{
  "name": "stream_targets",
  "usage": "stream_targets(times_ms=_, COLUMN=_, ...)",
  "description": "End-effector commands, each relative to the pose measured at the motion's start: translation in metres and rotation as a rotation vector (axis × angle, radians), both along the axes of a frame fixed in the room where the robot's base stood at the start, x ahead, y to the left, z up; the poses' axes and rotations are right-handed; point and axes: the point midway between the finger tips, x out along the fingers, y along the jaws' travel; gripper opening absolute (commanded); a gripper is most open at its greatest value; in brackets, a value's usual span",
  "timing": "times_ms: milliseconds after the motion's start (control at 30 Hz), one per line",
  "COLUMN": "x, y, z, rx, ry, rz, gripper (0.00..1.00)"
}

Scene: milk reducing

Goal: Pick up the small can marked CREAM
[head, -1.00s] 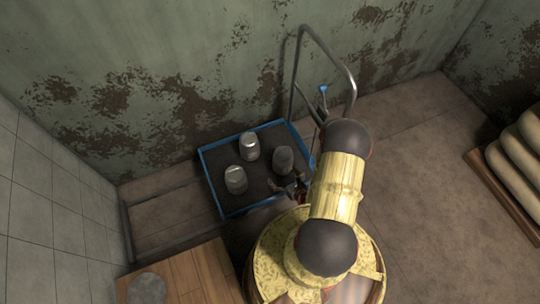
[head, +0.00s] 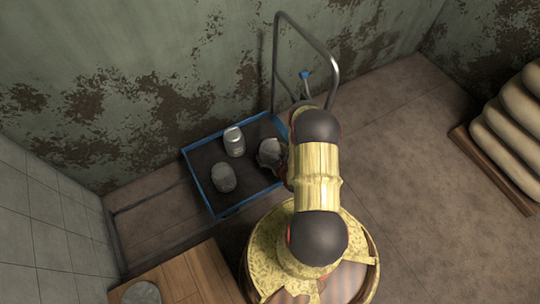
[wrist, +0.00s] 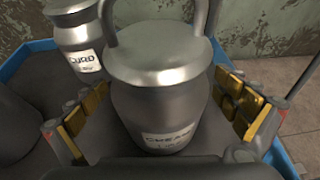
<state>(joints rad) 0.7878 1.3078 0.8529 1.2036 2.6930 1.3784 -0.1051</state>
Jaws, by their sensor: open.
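The can marked CREAM (wrist: 158,98) is grey metal with a flat lid, and it fills the middle of the wrist view. In the head view the can (head: 270,153) stands at the right side of the blue-rimmed cart, partly covered by my arm. My gripper (wrist: 165,118) is open in the wrist view. Its gold-padded fingers are to the left and right of the can's body, with a gap visible at the left finger. Whether the right finger touches the can is hard to tell.
A second can labelled CURD (wrist: 78,42) stands behind left. In the head view, other cans (head: 234,142) and (head: 223,177) share the cart (head: 199,184). The cart's tall handle (head: 275,60) rises behind. Stacked sacks (head: 510,120) lie at right.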

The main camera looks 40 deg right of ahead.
Motion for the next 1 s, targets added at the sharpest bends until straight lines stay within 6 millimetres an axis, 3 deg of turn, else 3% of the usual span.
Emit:
stream_targets(times_ms=200, x=0.0002, y=0.0002, z=0.0004, rx=0.001, ry=0.001, rz=0.0, gripper=0.99)
stream_targets(times_ms=1000, x=0.0, y=0.0005, z=0.0003, rx=0.002, ry=0.001, rz=0.001, gripper=0.53)
